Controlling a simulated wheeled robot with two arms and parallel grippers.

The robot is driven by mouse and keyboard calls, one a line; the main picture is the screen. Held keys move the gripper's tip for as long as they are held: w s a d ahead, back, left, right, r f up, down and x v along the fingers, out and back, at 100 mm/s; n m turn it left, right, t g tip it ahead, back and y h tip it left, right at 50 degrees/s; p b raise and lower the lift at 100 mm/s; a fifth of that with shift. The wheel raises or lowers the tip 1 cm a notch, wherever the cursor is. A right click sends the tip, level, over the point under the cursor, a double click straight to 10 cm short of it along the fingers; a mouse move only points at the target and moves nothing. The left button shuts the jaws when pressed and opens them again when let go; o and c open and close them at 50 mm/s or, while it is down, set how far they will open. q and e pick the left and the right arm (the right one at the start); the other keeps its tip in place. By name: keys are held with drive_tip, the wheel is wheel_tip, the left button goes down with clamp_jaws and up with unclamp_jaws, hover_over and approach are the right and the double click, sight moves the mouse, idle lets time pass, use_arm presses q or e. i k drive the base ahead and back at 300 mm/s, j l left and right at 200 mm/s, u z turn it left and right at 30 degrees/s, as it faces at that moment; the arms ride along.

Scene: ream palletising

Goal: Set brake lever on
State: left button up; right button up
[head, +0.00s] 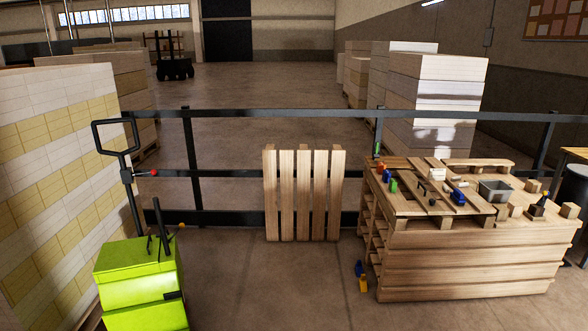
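A bright green pallet truck (140,280) stands at the lower left, with a black tiller handle (113,137) rising from it. A short lever with a red knob (153,173) sticks out to the right from the tiller's shaft. Lower down, beside dark upright rods (158,230) on the green body, a small orange-yellow knob (181,225) shows. I cannot tell from this view which of these is the brake lever, or its setting. Neither of my grippers is in view.
A tall stack of white and yellow reams (50,160) stands left, close to the truck. A black rail fence (230,115) crosses behind. A pallet (303,195) leans against it. Stacked pallets (460,265) with small items stand right. Floor between is mostly clear.

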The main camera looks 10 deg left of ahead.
sight(181, 225)
drive_tip(key=i+u, duration=0.35)
drive_tip(key=i+l+u, duration=0.55)
drive_tip(key=i+u, duration=0.3)
drive_tip(key=i+l+u, duration=0.3)
drive_tip(key=i+l, duration=1.65)
drive_tip(key=i, duration=0.1)
